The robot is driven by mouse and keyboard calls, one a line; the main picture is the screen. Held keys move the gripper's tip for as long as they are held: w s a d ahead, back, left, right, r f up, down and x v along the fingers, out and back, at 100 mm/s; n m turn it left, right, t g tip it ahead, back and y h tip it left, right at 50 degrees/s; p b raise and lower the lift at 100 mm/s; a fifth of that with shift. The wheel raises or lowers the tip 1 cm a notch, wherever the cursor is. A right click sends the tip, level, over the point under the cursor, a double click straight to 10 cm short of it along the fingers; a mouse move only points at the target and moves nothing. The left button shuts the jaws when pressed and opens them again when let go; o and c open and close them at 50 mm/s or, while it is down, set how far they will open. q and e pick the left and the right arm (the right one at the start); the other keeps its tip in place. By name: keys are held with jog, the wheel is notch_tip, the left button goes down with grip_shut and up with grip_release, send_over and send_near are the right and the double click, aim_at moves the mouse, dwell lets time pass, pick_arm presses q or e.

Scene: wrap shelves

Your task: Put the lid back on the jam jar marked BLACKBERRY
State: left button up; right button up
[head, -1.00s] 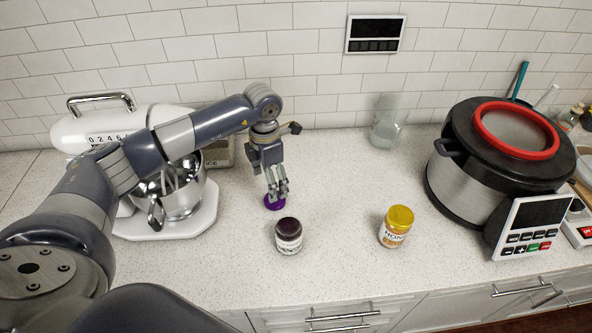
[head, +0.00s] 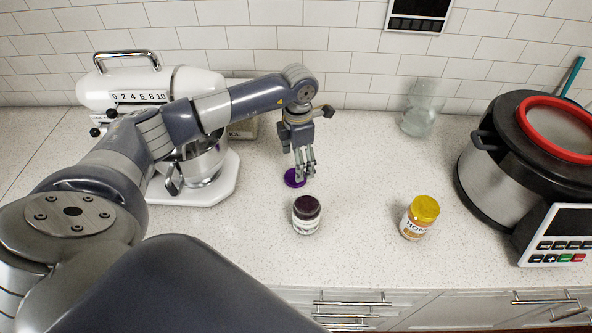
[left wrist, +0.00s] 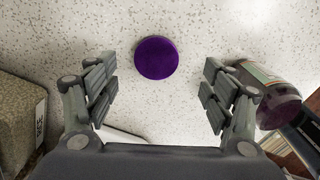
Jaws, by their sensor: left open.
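The purple lid (head: 294,178) lies flat on the speckled counter. In the left wrist view the lid (left wrist: 156,58) sits ahead of and between my open fingers, not touched by them. My left gripper (head: 306,172) points down over the lid in the head view; in the left wrist view the gripper (left wrist: 158,92) is open and empty. A jar with dark contents and a label (head: 306,215) stands upright in front of the lid, with no lid visible on it; its label is too small to read. The jar also shows at the right of the left wrist view (left wrist: 265,85). My right gripper is not visible.
A jar with a yellow lid, marked HONEY (head: 419,217), stands to the right. A stand mixer (head: 190,85) is at left, a big cooker (head: 490,175) at right, and a glass jar (head: 421,110) near the wall. The counter between is clear.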

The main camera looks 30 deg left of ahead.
aim_at(289, 175)
pick_arm(q)
jog(key=shift+f, duration=0.45)
jog(key=shift+r, duration=0.1)
jog(key=f+b, duration=0.1)
jog(key=f, duration=0.2)
jog(key=f+b, duration=0.1)
jog(key=f, duration=0.1)
jog(key=shift+s+a+b, duration=0.1)
jog(key=shift+a+b, duration=0.25)
jog(key=shift+f, duration=0.2)
jog(key=shift+r, duration=0.1)
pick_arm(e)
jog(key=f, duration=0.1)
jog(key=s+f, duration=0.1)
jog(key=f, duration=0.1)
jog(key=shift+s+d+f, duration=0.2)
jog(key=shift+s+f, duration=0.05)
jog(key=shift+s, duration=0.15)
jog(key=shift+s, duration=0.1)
pick_arm(q)
jog(key=c, duration=0.7)
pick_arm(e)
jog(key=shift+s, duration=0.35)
